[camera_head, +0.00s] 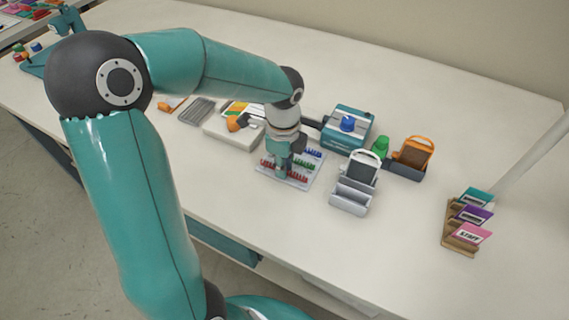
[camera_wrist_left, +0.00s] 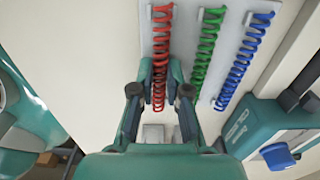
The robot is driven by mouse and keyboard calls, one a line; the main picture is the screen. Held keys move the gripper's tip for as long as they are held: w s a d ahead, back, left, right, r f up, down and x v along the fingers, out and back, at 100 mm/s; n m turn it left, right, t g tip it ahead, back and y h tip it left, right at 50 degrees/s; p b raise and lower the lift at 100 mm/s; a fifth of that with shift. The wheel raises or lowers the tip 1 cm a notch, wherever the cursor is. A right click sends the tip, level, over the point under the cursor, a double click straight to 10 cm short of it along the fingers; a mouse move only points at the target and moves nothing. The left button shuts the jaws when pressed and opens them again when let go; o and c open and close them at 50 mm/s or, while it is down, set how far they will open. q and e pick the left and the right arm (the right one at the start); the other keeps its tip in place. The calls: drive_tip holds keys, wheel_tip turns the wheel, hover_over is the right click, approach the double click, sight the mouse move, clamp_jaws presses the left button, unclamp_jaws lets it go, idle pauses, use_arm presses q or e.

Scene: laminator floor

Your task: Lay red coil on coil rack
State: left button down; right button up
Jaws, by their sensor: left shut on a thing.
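The red coil (camera_wrist_left: 161,35) lies lengthwise over the left lane of the light grey coil rack (camera_wrist_left: 184,34) in the left wrist view. My left gripper (camera_wrist_left: 160,75) is shut on the red coil near its lower end, one finger on each side. A green coil (camera_wrist_left: 207,50) and a blue coil (camera_wrist_left: 243,60) lie in the lanes to its right. In the head view my left gripper (camera_head: 283,175) points down at the rack (camera_head: 312,169) and hides part of it. I cannot tell whether the red coil rests fully on the rack. My right gripper is not in view.
A teal machine with a blue knob (camera_head: 347,124) stands just behind the rack. A white tag in a grey holder (camera_head: 350,200) is to the right, with an orange tag (camera_head: 414,153) beyond. A wooden card stand (camera_head: 460,237) is farther right. The table front is clear.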

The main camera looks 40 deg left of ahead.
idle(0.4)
use_arm(q)
drive_tip(key=c, duration=1.1)
unclamp_jaws()
wheel_tip(320, 180, up, 12)
drive_tip(key=shift+f, duration=0.1)
